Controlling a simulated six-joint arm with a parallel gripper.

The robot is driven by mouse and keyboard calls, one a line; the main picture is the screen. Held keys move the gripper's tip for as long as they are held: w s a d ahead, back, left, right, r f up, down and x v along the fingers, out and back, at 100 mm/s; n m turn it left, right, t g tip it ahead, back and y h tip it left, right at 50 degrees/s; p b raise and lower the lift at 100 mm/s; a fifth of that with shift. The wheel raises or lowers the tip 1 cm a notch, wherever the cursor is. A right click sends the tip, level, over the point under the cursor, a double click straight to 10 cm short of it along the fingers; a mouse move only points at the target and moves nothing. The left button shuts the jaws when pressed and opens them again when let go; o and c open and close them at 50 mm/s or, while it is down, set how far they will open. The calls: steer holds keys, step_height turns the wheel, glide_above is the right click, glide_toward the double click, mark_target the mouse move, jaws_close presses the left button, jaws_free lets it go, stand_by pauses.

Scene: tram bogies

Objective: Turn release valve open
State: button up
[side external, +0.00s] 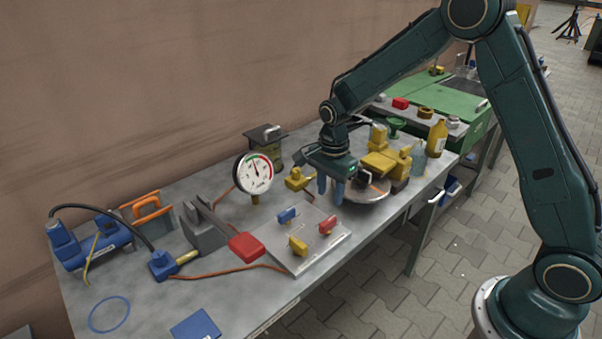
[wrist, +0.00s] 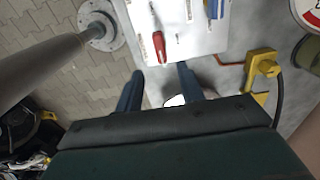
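A pale valve plate (side external: 309,253) lies on the bench with a blue handle (side external: 287,215), a red handle (side external: 327,225) and a yellow handle (side external: 298,245). Which one is the release valve I cannot tell. My gripper (side external: 330,188) points down behind the plate, near the red handle. In the wrist view its two blue fingers (wrist: 160,72) are apart with nothing held between them. The red handle (wrist: 159,47) shows just beyond the fingertips, and part of the blue handle (wrist: 215,8) is at the top edge. The yellow handle is not seen there.
A dial gauge (side external: 255,173) and a yellow fitting (side external: 298,180) stand left of my gripper. A yellow machine on a round base (side external: 367,192) is close on its right. A red-ended lever (side external: 246,246) and a blue pump (side external: 90,242) are further left.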

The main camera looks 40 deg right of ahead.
mark_target(328, 220)
step_height(328, 220, down, 9)
steer(key=shift+r, duration=0.1)
stand_by(0.4)
jaws_close()
